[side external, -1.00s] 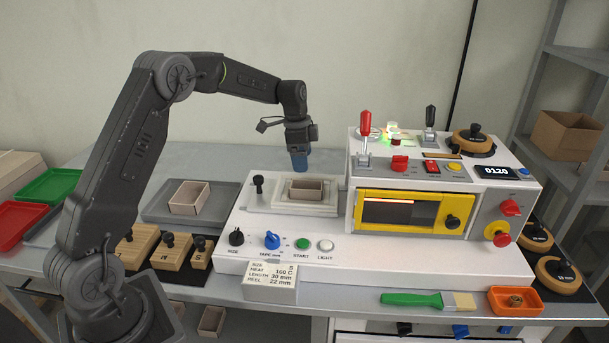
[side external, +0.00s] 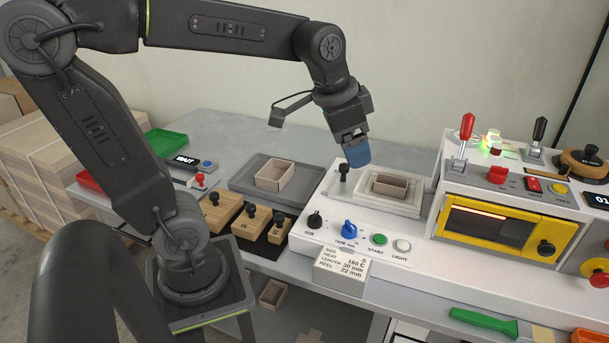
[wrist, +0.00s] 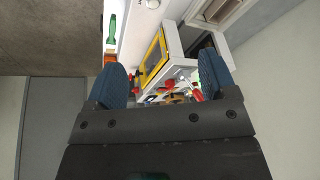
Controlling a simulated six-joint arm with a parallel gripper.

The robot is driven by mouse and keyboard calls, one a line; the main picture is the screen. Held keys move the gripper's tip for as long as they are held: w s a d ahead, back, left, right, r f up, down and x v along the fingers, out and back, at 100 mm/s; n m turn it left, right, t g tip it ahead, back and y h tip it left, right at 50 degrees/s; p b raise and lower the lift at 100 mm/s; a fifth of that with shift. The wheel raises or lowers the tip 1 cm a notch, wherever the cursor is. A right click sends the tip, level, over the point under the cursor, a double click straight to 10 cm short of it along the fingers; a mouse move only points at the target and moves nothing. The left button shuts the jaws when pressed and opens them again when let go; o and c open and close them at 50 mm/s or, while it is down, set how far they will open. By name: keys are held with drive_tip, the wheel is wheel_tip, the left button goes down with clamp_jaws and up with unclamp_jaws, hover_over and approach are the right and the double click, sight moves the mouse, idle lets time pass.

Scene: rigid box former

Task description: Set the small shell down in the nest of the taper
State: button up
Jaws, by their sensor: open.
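The small shell (side external: 390,184), an open beige box, sits upright in the pale recessed nest (side external: 409,207) on the white deck of the taper (side external: 330,190). In the side view my gripper (side external: 358,155) is above and to the left of the shell, apart from it, with its blue fingers overlapping one another. In the wrist view my gripper (wrist: 165,82) has its two blue fingers spread wide with nothing between them. Part of the nest area shows at the top edge of that view; the shell's inside is partly hidden.
A larger beige box (side external: 275,174) sits on a grey tray (side external: 240,178) to the left. A black knob (side external: 343,173) stands on the deck beside the nest, close below my gripper in the picture. The yellow-framed heater window (side external: 500,229) and red lever (side external: 466,131) stand to the right.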

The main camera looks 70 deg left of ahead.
drive_tip(key=s+d+f+n+t, duration=0.1)
drive_tip(key=s+d+f+n, duration=0.1)
drive_tip(key=s, duration=0.7)
drive_tip(key=shift+s+d+f+n, duration=0.3)
drive_tip(key=shift+s+d+f, duration=0.05)
drive_tip(key=shift+f, duration=0.3)
